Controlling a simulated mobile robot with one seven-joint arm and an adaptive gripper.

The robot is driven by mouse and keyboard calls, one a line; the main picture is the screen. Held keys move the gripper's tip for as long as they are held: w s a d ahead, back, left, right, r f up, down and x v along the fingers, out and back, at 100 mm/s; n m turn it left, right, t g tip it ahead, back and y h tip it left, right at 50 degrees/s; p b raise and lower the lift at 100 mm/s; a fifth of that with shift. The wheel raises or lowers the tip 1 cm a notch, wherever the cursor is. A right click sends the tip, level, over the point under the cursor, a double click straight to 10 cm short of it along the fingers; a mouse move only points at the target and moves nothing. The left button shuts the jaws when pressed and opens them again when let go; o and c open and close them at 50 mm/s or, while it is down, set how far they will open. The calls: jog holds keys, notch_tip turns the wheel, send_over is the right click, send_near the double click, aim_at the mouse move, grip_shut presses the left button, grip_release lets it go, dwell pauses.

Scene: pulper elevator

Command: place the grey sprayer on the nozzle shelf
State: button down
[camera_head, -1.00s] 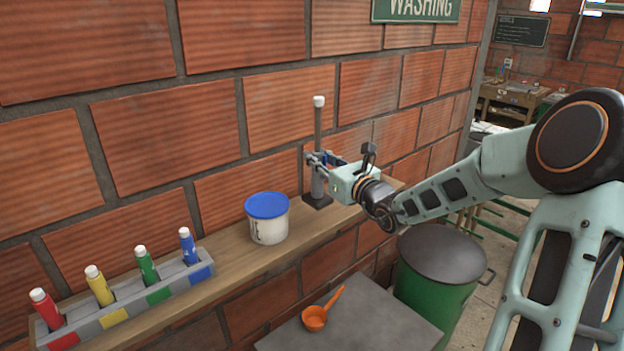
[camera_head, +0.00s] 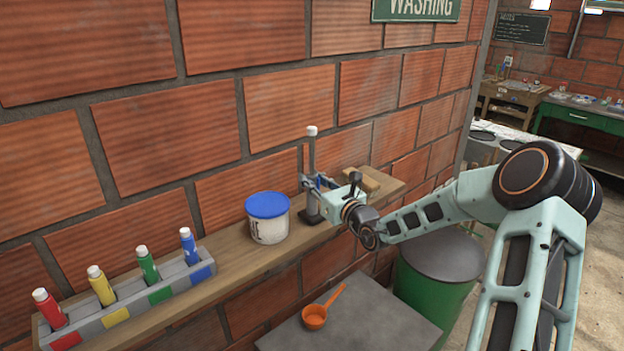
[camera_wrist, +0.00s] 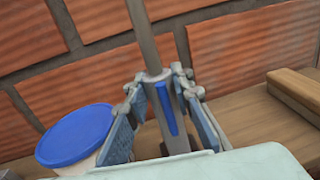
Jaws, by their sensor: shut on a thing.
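The grey sprayer (camera_head: 312,153) is a slim upright grey tube with a white tip and a dark foot. It is over the wooden shelf (camera_head: 232,256) along the brick wall, just right of the blue-lidded tub. Its foot appears at shelf height, but I cannot tell whether it touches. My gripper (camera_head: 318,182) is shut around the tube's lower part. In the wrist view the sprayer (camera_wrist: 169,112) stands slightly tilted between my two fingers, with a blue strip on its front. The lower end is hidden there by my gripper body.
The white tub with blue lid (camera_head: 268,219) stands close left of the sprayer. A rack (camera_head: 135,312) holds several coloured bottles farther left. A tan block (camera_head: 361,181) lies on the shelf's right end. Below are an orange scoop (camera_head: 315,317) on a grey top and a green bin (camera_head: 436,293).

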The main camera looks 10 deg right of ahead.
jog(key=shift+r, duration=0.1)
jog(key=c, duration=1.7)
grip_release()
jog(key=shift+f, duration=0.25)
jog(key=shift+r, duration=0.3)
jog(key=b+v, duration=0.1)
jog(key=v, duration=1.1)
jog(key=shift+s+b, duration=0.1)
jog(key=shift+b, duration=0.25)
jog(key=shift+f, duration=0.1)
